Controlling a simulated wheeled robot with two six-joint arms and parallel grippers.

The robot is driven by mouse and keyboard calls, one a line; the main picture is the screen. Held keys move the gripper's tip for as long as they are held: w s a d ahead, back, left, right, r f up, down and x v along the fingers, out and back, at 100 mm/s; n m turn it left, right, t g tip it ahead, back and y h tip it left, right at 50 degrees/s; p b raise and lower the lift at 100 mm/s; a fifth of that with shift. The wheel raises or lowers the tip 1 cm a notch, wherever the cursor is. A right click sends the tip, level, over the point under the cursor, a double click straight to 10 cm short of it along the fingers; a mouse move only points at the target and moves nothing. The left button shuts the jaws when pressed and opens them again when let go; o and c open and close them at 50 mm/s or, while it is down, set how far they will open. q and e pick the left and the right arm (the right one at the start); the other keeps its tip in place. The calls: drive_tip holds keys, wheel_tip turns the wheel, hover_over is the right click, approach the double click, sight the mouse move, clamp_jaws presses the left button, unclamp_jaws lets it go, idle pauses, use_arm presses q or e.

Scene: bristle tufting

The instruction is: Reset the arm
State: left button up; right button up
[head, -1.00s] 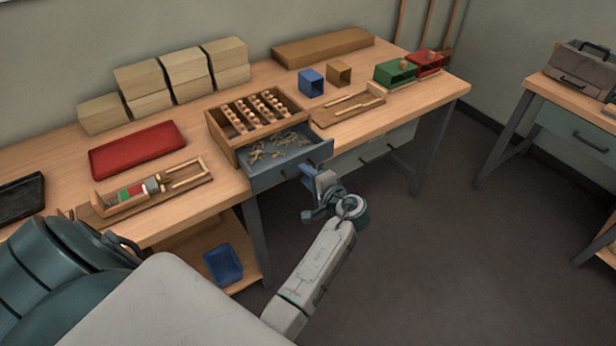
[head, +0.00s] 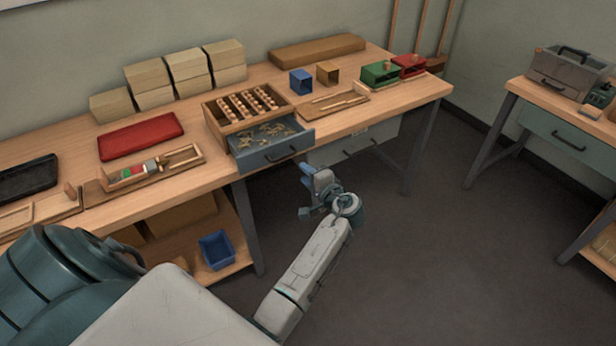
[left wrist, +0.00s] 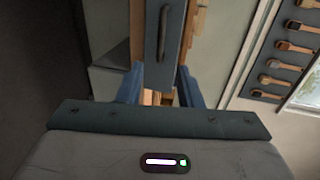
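My left gripper (head: 309,173) is in front of the bench, over the floor, just below and right of the open drawer (head: 273,153) in the head view. In the left wrist view its two blue fingers (left wrist: 160,88) stand apart with nothing seen held between them. The drawer's dark handle (left wrist: 164,32) is beyond the fingers there, clear of them. The drawer is pulled out and holds several tan bristle tufts (head: 265,134). My right gripper is out of view.
On the bench (head: 222,172) are a compartmented wooden tray (head: 208,112), a red tray (head: 140,136), a wooden holder (head: 190,154) and stacked blocks (head: 150,88). A blue bin (head: 216,250) is on the lower shelf. The floor (head: 440,260) at right is clear.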

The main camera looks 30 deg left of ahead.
use_arm(q)
drive_tip(key=s+d+f+m+g+h, duration=0.1)
drive_tip(key=s+d+f+h, duration=0.3)
drive_tip(key=f, duration=0.8)
drive_tip(key=s+f+h, duration=0.2)
drive_tip(key=s+f, duration=0.5)
drive_tip(key=f, duration=0.5)
drive_tip(key=s+d+f+m+g+h, duration=0.1)
drive_tip(key=s+f+h, duration=0.3)
drive_tip(key=f, duration=0.9)
drive_tip(key=s+f+n+g+h, duration=0.1)
drive_tip(key=s+f, duration=0.4)
drive_tip(key=s, duration=0.7)
drive_tip(key=s+d+f+n+g+h, duration=0.1)
drive_tip(key=s+f+n, duration=0.2)
drive_tip(key=s, duration=1)
drive_tip(key=s+d+f+n+g+h, duration=0.1)
drive_tip(key=s+f+n, duration=0.1)
drive_tip(key=s+f, duration=0.6)
drive_tip(key=s, duration=0.4)
drive_tip(key=shift+s+f+n, duration=0.3)
drive_tip(key=shift+s+f, duration=0.05)
drive_tip(key=shift+s, duration=0.05)
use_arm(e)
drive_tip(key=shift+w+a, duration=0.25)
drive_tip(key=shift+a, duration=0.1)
